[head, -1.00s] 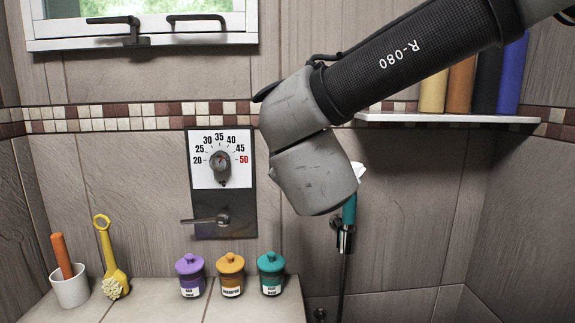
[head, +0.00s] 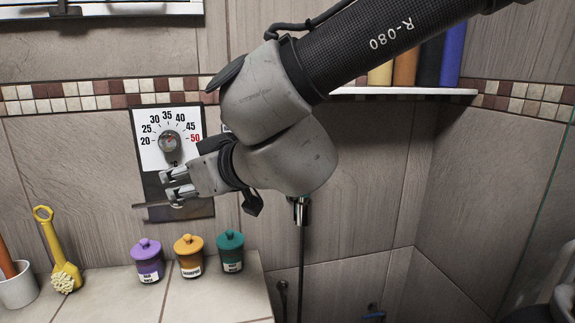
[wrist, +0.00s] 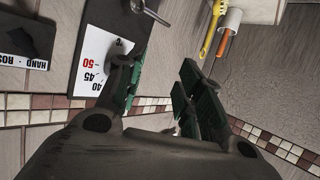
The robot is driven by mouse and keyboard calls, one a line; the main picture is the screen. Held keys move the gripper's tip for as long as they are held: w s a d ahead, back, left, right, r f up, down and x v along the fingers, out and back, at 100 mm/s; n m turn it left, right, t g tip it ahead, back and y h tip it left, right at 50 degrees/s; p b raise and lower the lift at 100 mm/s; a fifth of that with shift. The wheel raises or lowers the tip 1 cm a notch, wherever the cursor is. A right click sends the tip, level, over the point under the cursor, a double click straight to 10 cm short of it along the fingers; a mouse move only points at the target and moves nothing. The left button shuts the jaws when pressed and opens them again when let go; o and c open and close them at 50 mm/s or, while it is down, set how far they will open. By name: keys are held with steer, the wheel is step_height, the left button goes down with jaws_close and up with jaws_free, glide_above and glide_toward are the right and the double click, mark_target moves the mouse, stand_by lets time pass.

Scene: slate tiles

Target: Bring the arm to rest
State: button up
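My gripper (head: 170,184) is open, its two fingers apart, in front of the lower part of the shower control panel in the head view. In the wrist view my gripper (wrist: 163,85) shows green-padded fingers with nothing between them. The panel has a white temperature scale (head: 148,155) with a round dial (head: 168,142) and a metal lever (head: 143,206) below. My fingers overlap the lever area in the head view; I cannot tell whether they touch it. In the wrist view the scale (wrist: 95,75) and lever (wrist: 150,14) lie beyond the left finger.
Purple (head: 148,262), orange (head: 189,258) and green (head: 230,254) jars stand on the tiled ledge (head: 215,297). A yellow brush (head: 58,255) and a white cup (head: 17,288) stand at left. A hose (head: 301,255) hangs below my wrist.

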steer(key=s+d+f+m+g+h, duration=0.1)
steer(key=d+f+m+g+h, duration=0.2)
steer(key=d, duration=1.1)
steer(key=d+f+m+g+h, duration=0.1)
steer(key=d+f+g+h, duration=0.3)
steer(key=d, duration=1)
steer(key=s+d+m+t+h, duration=0.1)
steer(key=s+d+m+h, duration=0.1)
steer(key=d, duration=1.1)
steer(key=s+d+m+t+h, duration=0.2)
steer(key=d+m, duration=0.3)
steer(key=d, duration=0.8)
steer(key=shift+s+d+r, duration=0.15)
steer(key=shift+s+d, duration=0.25)
steer(key=shift+s, duration=0.05)
steer(key=shift+r+t, duration=0.3)
steer(key=shift+r, duration=0.2)
